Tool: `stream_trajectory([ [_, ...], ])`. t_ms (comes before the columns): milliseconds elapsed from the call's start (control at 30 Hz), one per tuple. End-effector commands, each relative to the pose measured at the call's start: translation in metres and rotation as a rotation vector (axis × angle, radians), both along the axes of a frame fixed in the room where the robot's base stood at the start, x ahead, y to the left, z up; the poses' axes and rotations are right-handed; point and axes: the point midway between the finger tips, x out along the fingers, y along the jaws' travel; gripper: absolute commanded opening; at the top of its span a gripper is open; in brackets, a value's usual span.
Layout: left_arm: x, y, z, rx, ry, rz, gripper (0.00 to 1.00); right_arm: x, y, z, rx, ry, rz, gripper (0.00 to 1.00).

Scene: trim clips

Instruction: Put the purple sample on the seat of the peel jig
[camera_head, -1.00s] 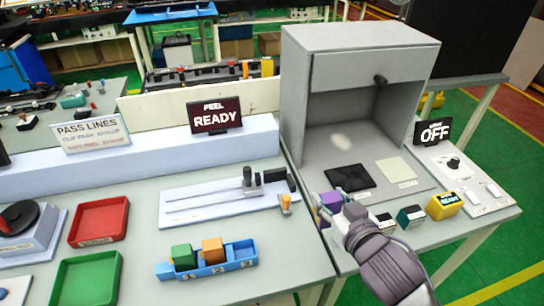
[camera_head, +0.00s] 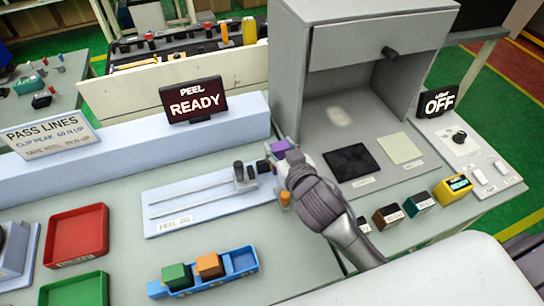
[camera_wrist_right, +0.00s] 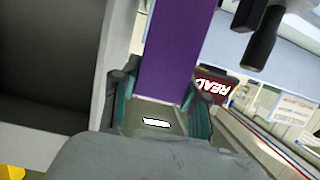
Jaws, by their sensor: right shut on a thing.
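The purple sample (camera_head: 279,149) is held in my right gripper (camera_head: 286,158), raised near the right end of the peel jig (camera_head: 200,203). In the right wrist view the purple sample (camera_wrist_right: 177,50) stands between the two fingers (camera_wrist_right: 162,98). The jig is a pale plate with two rails and a dark upright post (camera_head: 239,173). My gripper hides part of the jig's right end, and I cannot tell where the seat lies. The sample appears above the jig, and I cannot tell whether it touches anything. My left gripper is not in view.
A blue tray (camera_head: 240,262) with green and orange blocks stands in front of the jig. A red bin (camera_head: 76,235) and a green bin (camera_head: 75,292) lie left. A grey booth (camera_head: 365,60) stands right. A READY sign (camera_head: 194,99) stands behind the jig.

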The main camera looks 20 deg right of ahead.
Motion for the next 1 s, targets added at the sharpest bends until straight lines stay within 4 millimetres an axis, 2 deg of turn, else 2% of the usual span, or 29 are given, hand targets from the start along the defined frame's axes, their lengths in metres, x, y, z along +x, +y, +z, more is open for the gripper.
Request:
stream_trajectory([
  [200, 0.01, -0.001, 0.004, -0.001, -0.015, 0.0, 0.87, 0.013, 0.016, -0.013, 0.001, 0.0, 0.0, 0.1],
  [500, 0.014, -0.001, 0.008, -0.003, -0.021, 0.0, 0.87, 0.013, 0.016, -0.051, 0.001, 0.002, -0.001, 0.1],
  [900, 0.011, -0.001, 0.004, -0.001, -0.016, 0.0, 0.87, 0.013, 0.016, -0.057, 0.002, 0.0, -0.001, 0.1],
  [933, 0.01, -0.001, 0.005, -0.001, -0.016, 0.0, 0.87, 0.013, 0.015, -0.056, 0.001, 0.0, 0.0, 0.47],
  [1000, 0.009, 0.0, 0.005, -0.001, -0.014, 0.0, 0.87, 0.013, 0.015, -0.056, 0.001, 0.0, 0.0, 0.59],
])
